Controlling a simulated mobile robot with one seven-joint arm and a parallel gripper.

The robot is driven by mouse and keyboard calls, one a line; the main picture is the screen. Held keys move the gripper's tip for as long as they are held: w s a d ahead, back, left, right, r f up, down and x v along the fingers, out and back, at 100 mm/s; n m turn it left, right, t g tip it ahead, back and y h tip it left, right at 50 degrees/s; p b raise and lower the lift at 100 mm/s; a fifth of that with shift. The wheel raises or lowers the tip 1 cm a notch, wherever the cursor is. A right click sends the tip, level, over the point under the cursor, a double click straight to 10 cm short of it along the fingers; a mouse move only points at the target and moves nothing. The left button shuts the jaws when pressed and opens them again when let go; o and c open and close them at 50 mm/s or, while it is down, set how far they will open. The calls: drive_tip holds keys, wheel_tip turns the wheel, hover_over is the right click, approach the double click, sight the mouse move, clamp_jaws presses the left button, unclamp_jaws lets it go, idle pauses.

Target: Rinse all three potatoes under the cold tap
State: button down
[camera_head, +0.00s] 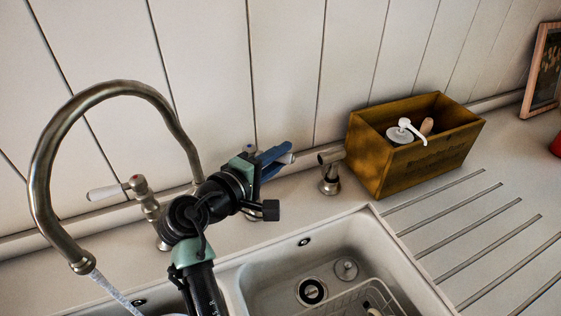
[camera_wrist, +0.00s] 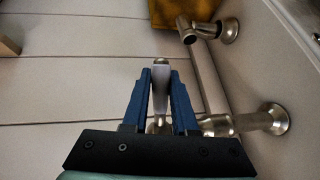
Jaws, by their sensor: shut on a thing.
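My gripper (camera_head: 278,156) is shut on the white right-hand tap lever (camera_wrist: 160,80), which shows between the blue fingers in the wrist view. The left-hand tap lever (camera_head: 106,192) is white and points left. No potato can be made out. A pale object (camera_head: 375,311) in the sink is cut off by the bottom edge, and I cannot tell what it is.
The white double sink (camera_head: 400,262) lies in front, with a wire rack (camera_head: 350,300) in its right basin. A short metal fitting (camera_head: 330,180) is right of my gripper. The grooved drainboard (camera_head: 480,235) is clear.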

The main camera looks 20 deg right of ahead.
drive_tip(key=shift+s+a+m+g+h+b, duration=0.3)
drive_tip(key=shift+m+g+h, duration=0.1)
drive_tip(key=shift+m+g, duration=0.3)
drive_tip(key=shift+s+a+m+g+h+b, duration=0.15)
drive_tip(key=shift+m+g+h+b, duration=0.25)
drive_tip(key=shift+g, duration=0.4)
drive_tip(key=c, duration=0.7)
unclamp_jaws()
